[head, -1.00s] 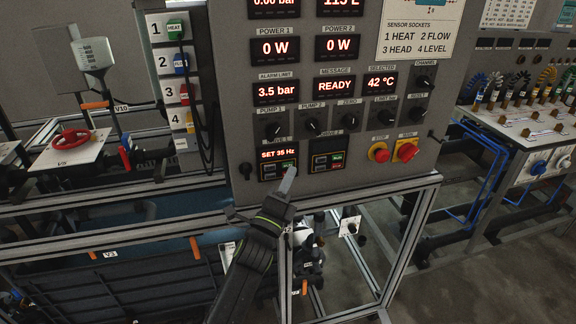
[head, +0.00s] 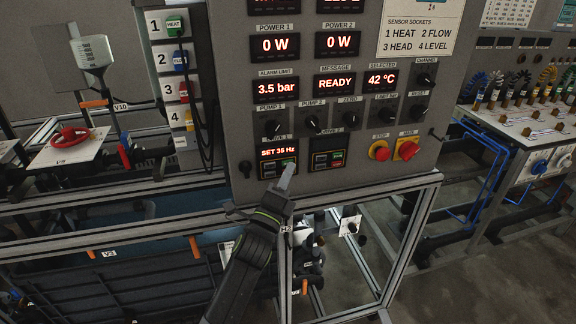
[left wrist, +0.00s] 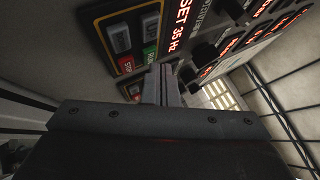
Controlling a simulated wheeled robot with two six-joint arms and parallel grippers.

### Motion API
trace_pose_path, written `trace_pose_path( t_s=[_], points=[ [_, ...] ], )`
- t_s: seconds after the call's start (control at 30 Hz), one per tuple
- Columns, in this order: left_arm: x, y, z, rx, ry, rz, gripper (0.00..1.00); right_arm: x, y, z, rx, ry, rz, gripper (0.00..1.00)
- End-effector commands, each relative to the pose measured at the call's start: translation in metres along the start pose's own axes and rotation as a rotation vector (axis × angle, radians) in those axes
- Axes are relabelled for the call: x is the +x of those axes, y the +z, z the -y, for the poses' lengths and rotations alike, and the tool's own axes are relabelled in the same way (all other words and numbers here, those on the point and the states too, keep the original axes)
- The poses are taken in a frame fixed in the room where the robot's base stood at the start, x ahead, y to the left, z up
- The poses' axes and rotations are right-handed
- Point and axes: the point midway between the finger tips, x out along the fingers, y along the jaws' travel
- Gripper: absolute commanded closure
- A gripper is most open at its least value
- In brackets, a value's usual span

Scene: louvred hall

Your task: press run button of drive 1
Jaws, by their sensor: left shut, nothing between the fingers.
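The drive 1 unit (head: 266,170) is a small dark panel with a yellow outline, low on the grey cabinet front. Its display (head: 278,152) reads SET 35 Hz. Its green RUN button (left wrist: 150,54) shows in the left wrist view beside the red STOP button (left wrist: 127,65), with grey keys above. My left gripper (head: 289,168) is shut and empty, fingers pointing up at the lower right of the drive 1 unit. In the left wrist view its fingertips (left wrist: 161,70) are close by the RUN button's lower edge; I cannot tell if they touch. My right gripper is not in view.
A similar drive 2 unit (head: 328,160) sits just to the right. Pump knobs (head: 273,129) are above. A yellow-backed red main switch (head: 407,149) and a red stop button (head: 379,151) are further right. A metal frame rail (head: 370,188) runs below the cabinet.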

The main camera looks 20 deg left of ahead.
Motion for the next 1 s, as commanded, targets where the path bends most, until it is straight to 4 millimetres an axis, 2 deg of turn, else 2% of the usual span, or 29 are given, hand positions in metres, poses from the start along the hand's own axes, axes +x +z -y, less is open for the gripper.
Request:
trace_pose_path(
  t_s=[1.0],
  points=[
    [0.0051, 0.0037, -0.0033, 0.0, 0.0, 0.0, 1.0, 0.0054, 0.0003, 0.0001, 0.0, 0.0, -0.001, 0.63]
  ],
)
